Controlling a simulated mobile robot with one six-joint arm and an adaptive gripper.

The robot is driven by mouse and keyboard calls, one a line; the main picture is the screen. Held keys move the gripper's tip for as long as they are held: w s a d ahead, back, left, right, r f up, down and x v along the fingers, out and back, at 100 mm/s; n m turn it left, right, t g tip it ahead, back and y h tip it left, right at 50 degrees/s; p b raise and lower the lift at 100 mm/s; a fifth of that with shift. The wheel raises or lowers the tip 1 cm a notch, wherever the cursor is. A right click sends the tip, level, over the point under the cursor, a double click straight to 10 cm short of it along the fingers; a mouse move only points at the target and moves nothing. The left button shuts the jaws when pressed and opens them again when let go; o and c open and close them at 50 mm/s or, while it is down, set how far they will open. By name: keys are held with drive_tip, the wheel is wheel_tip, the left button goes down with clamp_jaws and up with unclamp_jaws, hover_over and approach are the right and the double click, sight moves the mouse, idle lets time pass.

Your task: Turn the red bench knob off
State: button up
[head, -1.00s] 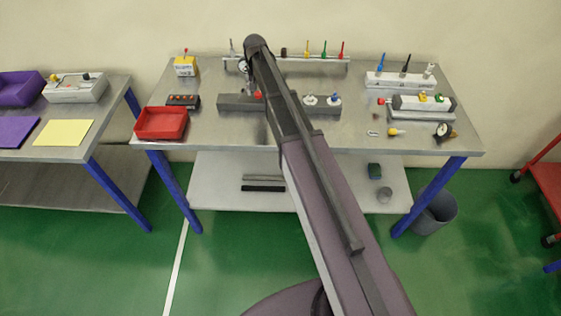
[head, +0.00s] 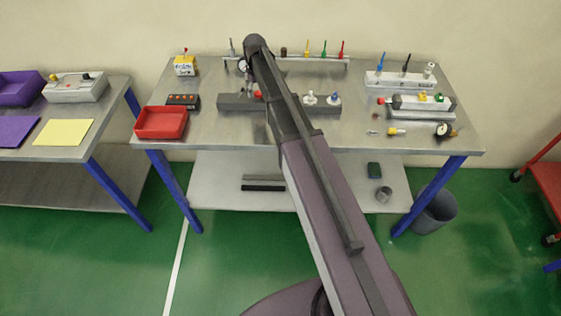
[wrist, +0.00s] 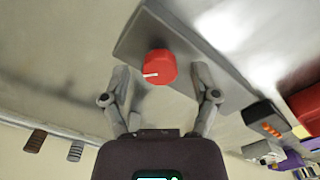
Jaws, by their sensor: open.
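The red knob (wrist: 160,66) is round, with a white pointer line toward its left side in the wrist view. It sits on a long grey block (wrist: 192,58). In the head view, a sliver of the red knob (head: 258,94) shows beside my arm on the grey block (head: 236,102). My gripper (wrist: 162,76) is open, with one finger on each side of the knob in the wrist picture. Nothing is held, and I cannot tell whether a finger touches the knob. In the head view, my arm hides most of the gripper.
A red tray (head: 160,136) and a black box with orange buttons (head: 183,101) stand left of the block. A rail with coloured levers (head: 325,60) runs behind. Bare bench top (head: 215,135) lies in front.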

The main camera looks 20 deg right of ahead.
sight(258, 92)
drive_tip(key=n, duration=0.6)
wheel_tip(258, 92, up, 14)
drive_tip(key=p, duration=1.4)
drive_tip(key=s+f+m+b, duration=0.5)
drive_tip(key=s+f+b, duration=0.5)
drive_tip(key=s, duration=0.4)
drive_tip(key=s+f+m+b, duration=0.5)
drive_tip(key=s+f+b, duration=0.5)
drive_tip(key=s, duration=0.5)
drive_tip(key=shift+s, duration=0.25)
idle(1.2)
